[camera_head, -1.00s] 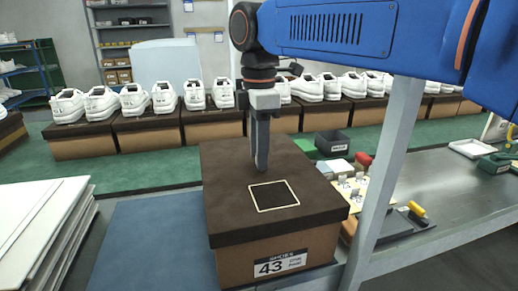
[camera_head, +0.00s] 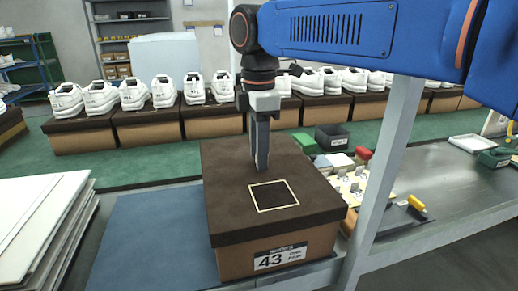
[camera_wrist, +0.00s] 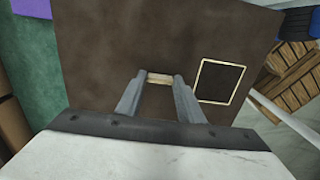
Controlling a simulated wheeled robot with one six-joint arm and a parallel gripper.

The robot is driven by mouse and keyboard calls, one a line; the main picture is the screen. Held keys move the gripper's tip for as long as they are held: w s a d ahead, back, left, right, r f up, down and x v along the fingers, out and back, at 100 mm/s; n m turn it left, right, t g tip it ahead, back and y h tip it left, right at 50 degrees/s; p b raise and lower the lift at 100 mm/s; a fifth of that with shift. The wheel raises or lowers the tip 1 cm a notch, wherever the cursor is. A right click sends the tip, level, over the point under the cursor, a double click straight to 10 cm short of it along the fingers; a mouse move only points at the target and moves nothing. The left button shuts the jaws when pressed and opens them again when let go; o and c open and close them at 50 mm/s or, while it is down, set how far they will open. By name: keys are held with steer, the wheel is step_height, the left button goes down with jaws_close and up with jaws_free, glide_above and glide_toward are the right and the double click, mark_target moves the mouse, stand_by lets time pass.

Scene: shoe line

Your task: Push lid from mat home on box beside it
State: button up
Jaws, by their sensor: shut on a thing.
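The dark brown lid (camera_head: 237,192) with a pale square outline sits over the top of the brown shoe box (camera_head: 235,263), which bears a label with 43. Its front rim covers the upper edge of the label and looks roughly level. My gripper (camera_head: 260,167) points straight down with its fingertips at the lid's top, behind the square. In the wrist view my gripper (camera_wrist: 158,80) is shut on a small tan piece at the lid's surface, beside the outlined square. The blue mat (camera_head: 150,240) left of the box is bare. The lid's far rim is hidden.
White boards (camera_head: 38,225) are stacked at the left. Right of the box are a tray of small parts (camera_head: 348,185), a dark bin (camera_head: 332,138) and a grey post (camera_head: 385,180). A row of shoe boxes (camera_head: 150,130) with white shoes stands behind.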

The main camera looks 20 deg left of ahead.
steer(key=shift+f, duration=0.5)
steer(key=o, duration=1)
steer(key=shift+o, duration=0.2)
